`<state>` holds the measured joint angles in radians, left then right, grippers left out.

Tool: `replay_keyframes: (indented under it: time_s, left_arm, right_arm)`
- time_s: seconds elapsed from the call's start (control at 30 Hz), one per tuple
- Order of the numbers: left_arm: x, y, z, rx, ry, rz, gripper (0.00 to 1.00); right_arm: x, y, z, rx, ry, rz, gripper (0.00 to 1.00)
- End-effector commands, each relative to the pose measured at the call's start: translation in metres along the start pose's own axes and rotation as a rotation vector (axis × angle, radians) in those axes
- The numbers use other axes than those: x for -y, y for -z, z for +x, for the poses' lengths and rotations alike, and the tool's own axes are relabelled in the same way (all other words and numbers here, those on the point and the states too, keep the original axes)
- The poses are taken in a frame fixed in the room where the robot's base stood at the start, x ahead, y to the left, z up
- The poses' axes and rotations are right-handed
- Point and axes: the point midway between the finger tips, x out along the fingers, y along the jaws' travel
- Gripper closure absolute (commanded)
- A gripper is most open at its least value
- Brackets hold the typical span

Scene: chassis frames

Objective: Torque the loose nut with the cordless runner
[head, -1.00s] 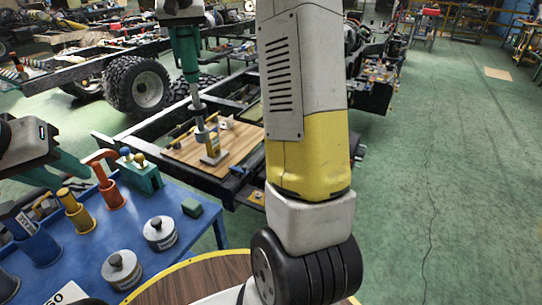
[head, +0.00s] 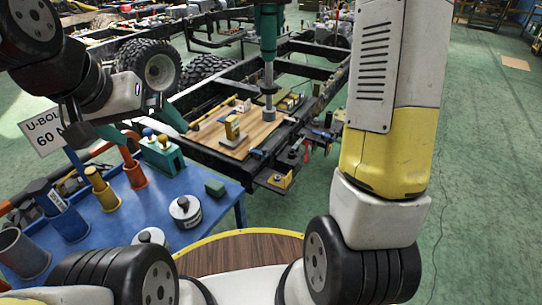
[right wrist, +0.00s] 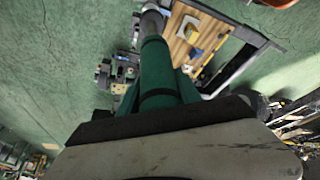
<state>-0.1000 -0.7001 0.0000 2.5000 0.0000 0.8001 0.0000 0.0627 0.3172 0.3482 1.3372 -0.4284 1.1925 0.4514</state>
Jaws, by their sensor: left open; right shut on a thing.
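The cordless runner (head: 268,35) has a green body and a long grey shaft ending in a socket (head: 269,113). It hangs upright in the head view, its socket in front of the board's far right corner; I cannot tell whether it touches. My right gripper (right wrist: 160,108) is shut on the runner's green body (right wrist: 160,72) in the right wrist view; it is out of the head view. My left gripper (head: 142,122), with teal fingers, is open and empty above the blue table's back edge. I cannot make out the loose nut.
A wooden board (head: 262,135) with a yellow-and-grey block (head: 232,128) lies on the black chassis frame (head: 213,155). The blue table (head: 125,207) holds coloured cylinders, a teal holder (head: 162,155) and grey weights (head: 186,213). Green floor at right is open.

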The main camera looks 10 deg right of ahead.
Motion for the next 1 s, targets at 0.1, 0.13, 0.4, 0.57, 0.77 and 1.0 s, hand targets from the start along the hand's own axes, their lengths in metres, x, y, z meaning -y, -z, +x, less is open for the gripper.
replay_keyframes:
  time_s: [0.1,0.13,0.4,0.57,0.77,1.0]
  left_arm:
    - [0.000,0.000,0.000,0.000,0.000,0.000,0.00]
    - [0.000,0.000,0.000,0.000,0.000,0.000,0.00]
    - [0.000,0.000,0.000,0.000,0.000,0.000,0.00]
    - [0.000,0.000,0.000,0.000,0.000,0.000,0.00]
    - [0.000,0.000,0.000,0.000,0.000,0.000,0.00]
    - [0.000,0.000,0.000,0.000,0.000,0.000,0.00]
  right_arm:
    - [0.000,0.001,-0.002,-0.004,0.001,0.000,1.00]
    - [0.000,0.001,-0.002,-0.004,0.001,0.000,1.00]
    - [0.001,-0.002,0.006,-0.002,0.000,-0.004,1.00]
    - [0.000,-0.013,0.042,0.004,-0.001,-0.017,1.00]
    - [-0.011,-0.042,0.105,0.007,0.001,-0.021,1.00]
    - [-0.028,-0.070,0.151,0.000,0.001,-0.006,1.00]
